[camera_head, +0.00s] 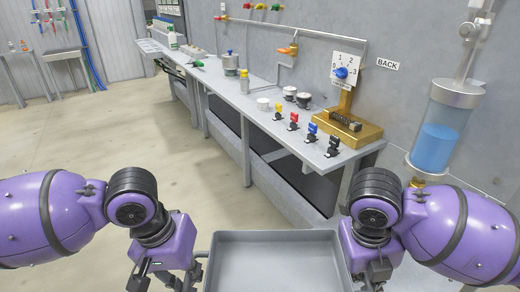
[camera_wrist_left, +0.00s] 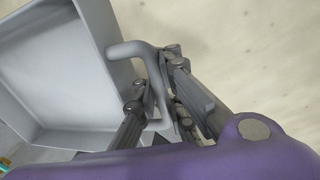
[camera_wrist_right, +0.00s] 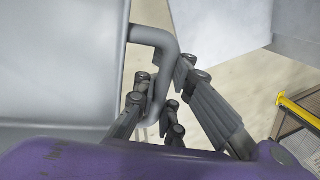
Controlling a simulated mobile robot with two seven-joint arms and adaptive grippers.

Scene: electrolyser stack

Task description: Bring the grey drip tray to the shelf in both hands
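The grey drip tray (camera_head: 276,265) is at the bottom middle of the head view, empty and roughly level, in front of me and clear of the bench. Its lower part is cut off by the frame. My left gripper (camera_wrist_left: 154,72) has its fingers on both sides of the tray's bent handle (camera_wrist_left: 128,49) and is shut on it. My right gripper (camera_wrist_right: 164,78) is shut on the opposite handle (camera_wrist_right: 153,37) in the same way. Parts of both grippers show beside the tray in the head view. I cannot tell which surface is the shelf.
A long grey bench (camera_head: 235,98) runs along the wall, with coloured valves, jars and a brass dial stand (camera_head: 345,125) on it. A blue-filled cylinder (camera_head: 440,130) stands at the right. Open floor (camera_head: 90,135) lies to the left. Small tables stand at the far left.

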